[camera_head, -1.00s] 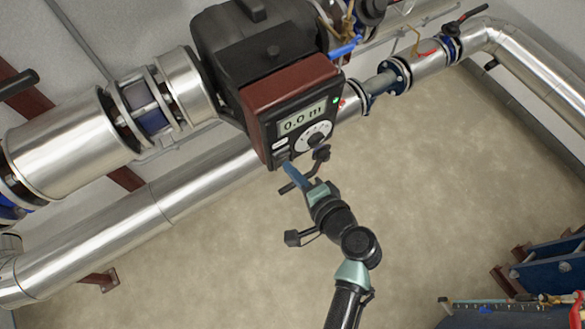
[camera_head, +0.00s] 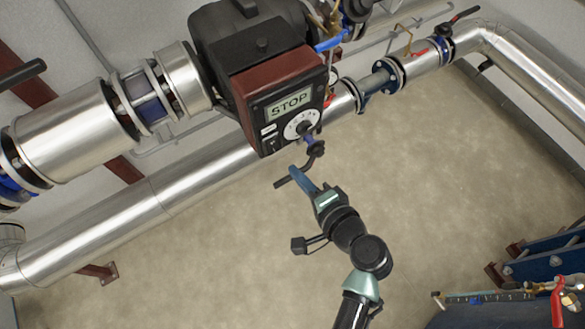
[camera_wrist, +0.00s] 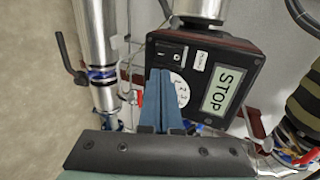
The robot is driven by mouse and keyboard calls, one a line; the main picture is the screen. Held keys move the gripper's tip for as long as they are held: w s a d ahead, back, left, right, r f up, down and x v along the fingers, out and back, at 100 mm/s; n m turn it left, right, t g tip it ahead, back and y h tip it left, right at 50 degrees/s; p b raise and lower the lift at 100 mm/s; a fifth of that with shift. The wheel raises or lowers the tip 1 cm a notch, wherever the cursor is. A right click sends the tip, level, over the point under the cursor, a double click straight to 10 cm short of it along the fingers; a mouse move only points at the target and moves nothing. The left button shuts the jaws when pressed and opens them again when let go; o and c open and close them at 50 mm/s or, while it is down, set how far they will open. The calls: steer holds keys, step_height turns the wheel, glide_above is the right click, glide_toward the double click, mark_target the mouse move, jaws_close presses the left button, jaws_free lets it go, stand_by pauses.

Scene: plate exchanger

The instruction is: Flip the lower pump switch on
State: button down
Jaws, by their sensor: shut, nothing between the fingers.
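The pump's red-brown and black control box (camera_head: 285,95) shows STOP on its display (camera_head: 290,103). A white round dial (camera_head: 301,123) sits below the display. In the wrist view the display (camera_wrist: 222,90) also reads STOP, and a small black switch (camera_wrist: 170,50) lies on the panel near a PUMP label (camera_wrist: 200,60). Which way the switch is set is too small to tell.
A large silver pipe (camera_head: 150,200) runs below the pump, with flanged pipework to both sides. Blue equipment (camera_head: 550,255) stands at the lower right. The floor (camera_head: 450,180) between is clear.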

steer(key=v, duration=0.6)
steer(key=shift+s+b, duration=0.2)
steer(key=shift+b, duration=0.2)
steer(key=shift+d, duration=0.1)
steer(key=shift+r, duration=0.1)
steer(key=g+p, duration=0.1)
steer(key=r+g+h+p, duration=0.1)
steer(key=p, duration=0.1)
steer(key=shift+w+r, duration=0.3)
steer(key=shift+w, duration=0.05)
